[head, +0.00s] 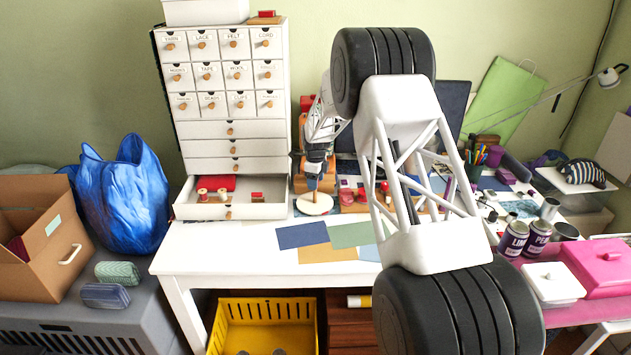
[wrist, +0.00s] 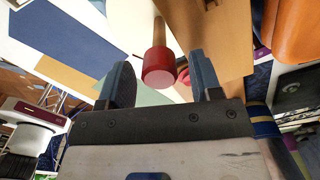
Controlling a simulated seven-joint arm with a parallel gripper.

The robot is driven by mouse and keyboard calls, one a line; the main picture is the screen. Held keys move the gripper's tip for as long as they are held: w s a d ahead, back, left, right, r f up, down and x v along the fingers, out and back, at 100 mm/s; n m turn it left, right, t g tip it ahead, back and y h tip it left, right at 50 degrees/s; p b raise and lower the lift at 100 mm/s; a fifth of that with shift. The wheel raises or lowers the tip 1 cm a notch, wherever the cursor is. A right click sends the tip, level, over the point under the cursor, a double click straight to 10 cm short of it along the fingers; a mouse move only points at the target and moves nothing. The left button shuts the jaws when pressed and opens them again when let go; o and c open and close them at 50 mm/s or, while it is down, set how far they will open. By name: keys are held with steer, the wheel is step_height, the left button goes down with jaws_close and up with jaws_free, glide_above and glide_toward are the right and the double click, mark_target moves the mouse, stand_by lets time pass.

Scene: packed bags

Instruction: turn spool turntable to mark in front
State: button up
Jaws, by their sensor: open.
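A pale round disc (head: 314,204), which looks like the turntable, lies on the white desk just right of the open drawer. My gripper (head: 314,174) is above it, pointing down, and partly hides it. In the wrist view my gripper (wrist: 160,66) is open, with one dark finger on each side of a red cylinder (wrist: 159,68) on a wooden peg. I cannot tell whether a finger touches the cylinder or how it joins the disc. No mark on the disc can be made out.
The open drawer (head: 247,211) holds red spools and sticks out at the left. A wooden block (wrist: 213,40) is close beside the fingers on the right. Coloured sheets (head: 302,236) lie flat in front. Tins (head: 513,239) stand at the right. My arm covers the desk's middle.

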jaws_close()
stand_by(0.3)
steer(key=shift+m, duration=3.1)
jaws_free()
steer(key=shift+r, duration=0.15)
